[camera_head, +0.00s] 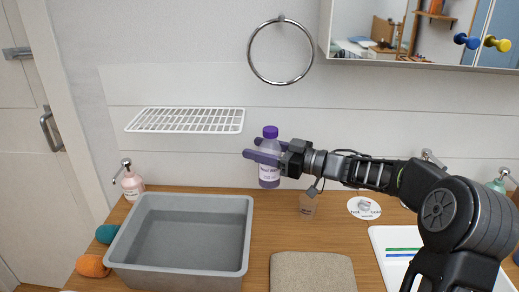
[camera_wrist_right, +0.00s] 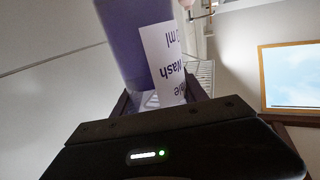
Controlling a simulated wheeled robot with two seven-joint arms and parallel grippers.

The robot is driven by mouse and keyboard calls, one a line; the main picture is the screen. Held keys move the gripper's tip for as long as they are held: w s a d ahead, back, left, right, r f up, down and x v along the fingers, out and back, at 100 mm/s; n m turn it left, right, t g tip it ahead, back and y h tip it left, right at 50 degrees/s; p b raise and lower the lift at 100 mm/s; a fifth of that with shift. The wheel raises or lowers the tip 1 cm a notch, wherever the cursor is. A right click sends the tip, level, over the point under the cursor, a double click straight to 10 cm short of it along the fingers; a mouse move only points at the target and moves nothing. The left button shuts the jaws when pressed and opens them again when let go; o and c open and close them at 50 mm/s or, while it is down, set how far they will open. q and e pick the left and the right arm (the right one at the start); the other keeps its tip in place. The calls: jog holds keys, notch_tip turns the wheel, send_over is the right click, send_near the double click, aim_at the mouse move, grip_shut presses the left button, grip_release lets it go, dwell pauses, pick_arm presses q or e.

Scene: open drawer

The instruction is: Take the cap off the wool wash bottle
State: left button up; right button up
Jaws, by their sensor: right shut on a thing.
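The wool wash bottle (camera_head: 269,175) is a clear purple bottle with a white label and a purple cap (camera_head: 270,132) on its top. It stands upright near the back wall in the head view; I cannot tell whether its base touches the counter. My right gripper (camera_head: 263,155) reaches in from the right and is shut on the bottle's upper body, below the cap. In the right wrist view the purple bottle (camera_wrist_right: 122,35) and its label show close up between the fingers. The cap cannot be made out there. My left gripper is not in view.
A grey basin (camera_head: 180,277) fills the counter's left front. A white wire rack (camera_head: 186,120) is on the wall.

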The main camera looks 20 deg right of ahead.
grip_shut()
dwell(0.6)
